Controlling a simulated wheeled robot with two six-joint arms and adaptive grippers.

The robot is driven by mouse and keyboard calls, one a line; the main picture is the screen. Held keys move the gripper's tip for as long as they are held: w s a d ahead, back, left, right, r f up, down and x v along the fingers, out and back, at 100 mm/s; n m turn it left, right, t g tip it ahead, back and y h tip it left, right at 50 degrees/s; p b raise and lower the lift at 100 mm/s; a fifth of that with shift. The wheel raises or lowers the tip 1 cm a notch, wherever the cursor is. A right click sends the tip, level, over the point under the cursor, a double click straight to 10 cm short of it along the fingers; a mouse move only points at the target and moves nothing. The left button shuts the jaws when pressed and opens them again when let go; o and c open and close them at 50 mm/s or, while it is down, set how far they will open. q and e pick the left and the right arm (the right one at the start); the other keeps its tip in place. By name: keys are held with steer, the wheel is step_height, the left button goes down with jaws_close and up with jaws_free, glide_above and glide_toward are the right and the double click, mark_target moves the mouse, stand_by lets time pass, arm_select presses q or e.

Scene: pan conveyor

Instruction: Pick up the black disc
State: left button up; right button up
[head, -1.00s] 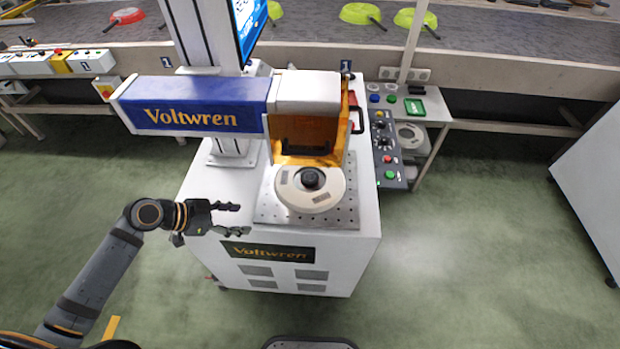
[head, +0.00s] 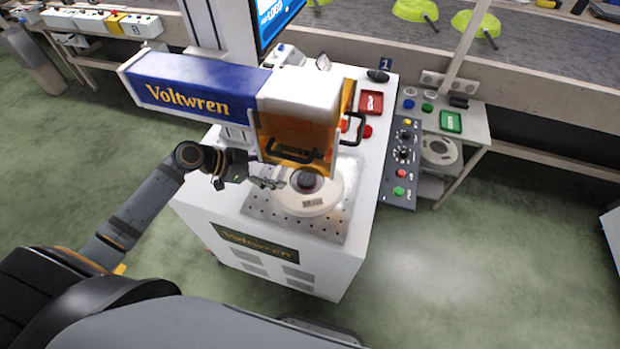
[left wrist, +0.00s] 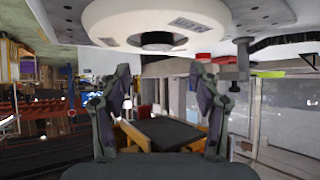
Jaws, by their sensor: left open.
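The black disc (head: 307,180) sits in the centre of a round white holder (head: 322,203), which rests on a perforated metal plate (head: 270,216) on the Voltwren machine. My left gripper (head: 268,180) is open and empty, just left of the holder and close to the disc, partly under the machine's head. In the left wrist view the white holder (left wrist: 155,17) fills the top, beyond the two spread fingers (left wrist: 162,78). My right gripper is not in view.
The blue machine head (head: 190,88) and its orange guard (head: 297,135) overhang the plate's back. A control panel (head: 403,160) stands at the right. A second white holder (head: 438,150) is on a side shelf. A conveyor with green pans (head: 415,10) runs behind.

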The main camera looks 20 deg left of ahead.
mark_target(306, 178)
arm_select(q)
steer(key=x, duration=0.4)
steer(key=shift+d+r, duration=0.1)
steer(key=shift+r, duration=0.15)
steer(key=shift+f, duration=0.15)
steer(key=shift+d, duration=0.25)
steer(key=p+x, duration=0.1)
steer(key=x, duration=0.3)
steer(key=shift+d, duration=0.1)
steer(key=shift+w+d+f, duration=0.1)
steer(key=shift+d+f, duration=0.2)
steer(key=shift+a, duration=0.1)
steer(key=shift+c, duration=1.3)
steer(key=c, duration=0.7)
steer(key=shift+c, duration=0.2)
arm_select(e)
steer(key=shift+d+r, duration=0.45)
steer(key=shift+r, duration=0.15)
